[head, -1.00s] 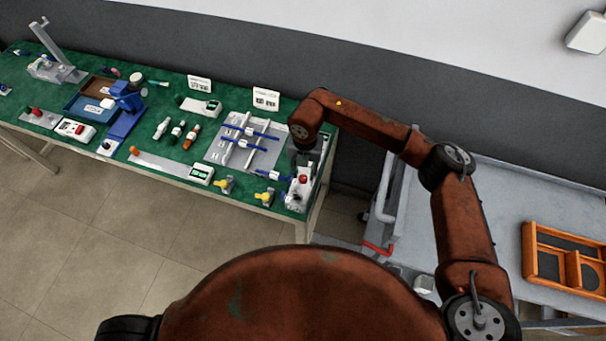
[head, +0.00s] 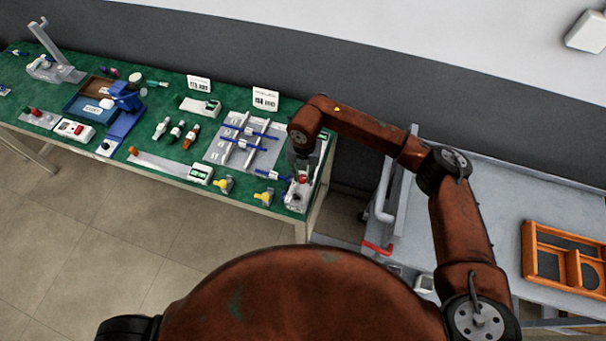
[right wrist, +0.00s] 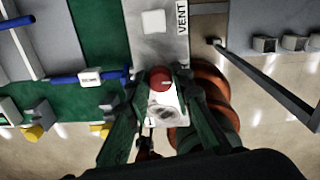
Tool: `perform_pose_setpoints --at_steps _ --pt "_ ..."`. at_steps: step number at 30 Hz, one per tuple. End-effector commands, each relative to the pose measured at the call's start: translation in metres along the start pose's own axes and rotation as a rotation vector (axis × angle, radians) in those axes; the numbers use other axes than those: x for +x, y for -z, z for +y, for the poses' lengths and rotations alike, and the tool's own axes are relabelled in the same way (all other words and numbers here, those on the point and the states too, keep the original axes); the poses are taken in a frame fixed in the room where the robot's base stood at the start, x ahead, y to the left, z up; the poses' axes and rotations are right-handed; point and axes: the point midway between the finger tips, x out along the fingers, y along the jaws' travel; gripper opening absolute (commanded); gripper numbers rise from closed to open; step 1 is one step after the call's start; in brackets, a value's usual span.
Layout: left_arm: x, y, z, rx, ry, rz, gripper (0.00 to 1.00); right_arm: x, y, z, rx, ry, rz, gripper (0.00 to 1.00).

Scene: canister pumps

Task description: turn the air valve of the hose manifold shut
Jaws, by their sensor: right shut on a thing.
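A white unit (head: 297,198) with a red knob (head: 304,179) stands at the right end of the green table. In the right wrist view, its pale top (right wrist: 155,45) carries the word VENT, and the red knob (right wrist: 160,77) sits between my fingers. No other part marked as an air valve is readable. My left gripper is not in view.
A blue bar (right wrist: 90,77) with a white label lies close beside the unit. Yellow-knobbed fittings (head: 265,197) stand along the front edge. A grey panel (head: 225,151) with white rods and blue bars lies to the left. A grey cart (head: 480,220) stands right of the table.

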Motion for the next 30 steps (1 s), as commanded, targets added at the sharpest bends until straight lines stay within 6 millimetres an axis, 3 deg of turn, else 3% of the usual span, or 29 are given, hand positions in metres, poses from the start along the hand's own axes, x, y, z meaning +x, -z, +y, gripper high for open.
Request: perform_pose_setpoints --at_steps 14,30 --pt "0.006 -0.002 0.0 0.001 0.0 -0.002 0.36 0.001 -0.001 0.0 -0.139 0.0 0.003 0.0" --pt "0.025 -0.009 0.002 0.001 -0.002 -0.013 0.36 0.002 0.0 0.001 -0.632 0.001 0.015 0.0"
